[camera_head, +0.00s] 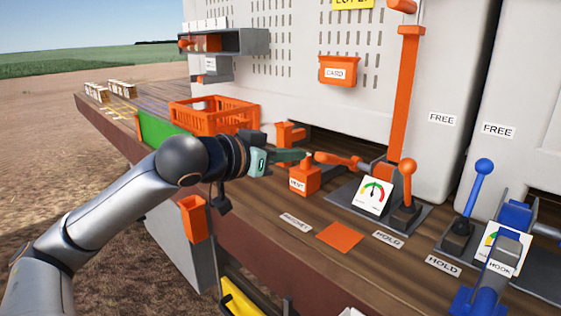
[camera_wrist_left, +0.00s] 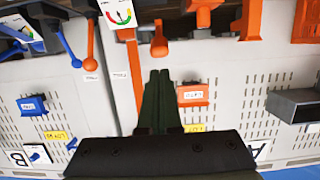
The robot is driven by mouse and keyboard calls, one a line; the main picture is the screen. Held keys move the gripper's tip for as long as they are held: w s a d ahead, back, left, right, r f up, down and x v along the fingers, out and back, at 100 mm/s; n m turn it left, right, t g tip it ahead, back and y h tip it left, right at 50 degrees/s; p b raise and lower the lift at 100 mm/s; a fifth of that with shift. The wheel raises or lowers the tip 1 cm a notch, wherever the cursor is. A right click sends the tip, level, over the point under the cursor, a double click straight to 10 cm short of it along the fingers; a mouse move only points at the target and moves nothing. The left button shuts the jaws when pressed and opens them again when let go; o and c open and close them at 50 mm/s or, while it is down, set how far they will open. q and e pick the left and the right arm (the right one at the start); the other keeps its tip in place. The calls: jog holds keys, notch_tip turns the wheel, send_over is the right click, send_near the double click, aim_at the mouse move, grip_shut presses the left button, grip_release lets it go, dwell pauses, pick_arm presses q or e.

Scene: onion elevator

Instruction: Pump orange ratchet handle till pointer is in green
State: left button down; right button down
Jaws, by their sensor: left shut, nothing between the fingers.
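The orange ratchet handle (camera_head: 338,160) lies nearly level, its rounded end pointing left toward my gripper. Its end also shows in the left wrist view (camera_wrist_left: 159,42). My left gripper (camera_head: 306,154) is shut and empty, its dark green fingers close to that end; I cannot tell whether they touch it. The shut fingers also show in the left wrist view (camera_wrist_left: 160,75). The white gauge (camera_head: 373,195) with red and green arcs stands right of the handle and appears upside down in the wrist view (camera_wrist_left: 120,12). Its pointer is too small to place surely. My right gripper is out of view.
An upright orange ball lever (camera_head: 407,180) stands right of the gauge. A small orange block (camera_head: 305,180) sits below my fingers, and an orange crate (camera_head: 212,118) lies behind my wrist. A blue lever (camera_head: 480,185) and blue ratchet gear (camera_head: 515,215) stand farther right.

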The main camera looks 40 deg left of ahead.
pick_arm(q)
jog(key=v, duration=0.2)
jog(key=shift+s+r+b, duration=0.15)
jog(key=shift+s+b, duration=0.15)
jog(key=shift+s, duration=0.1)
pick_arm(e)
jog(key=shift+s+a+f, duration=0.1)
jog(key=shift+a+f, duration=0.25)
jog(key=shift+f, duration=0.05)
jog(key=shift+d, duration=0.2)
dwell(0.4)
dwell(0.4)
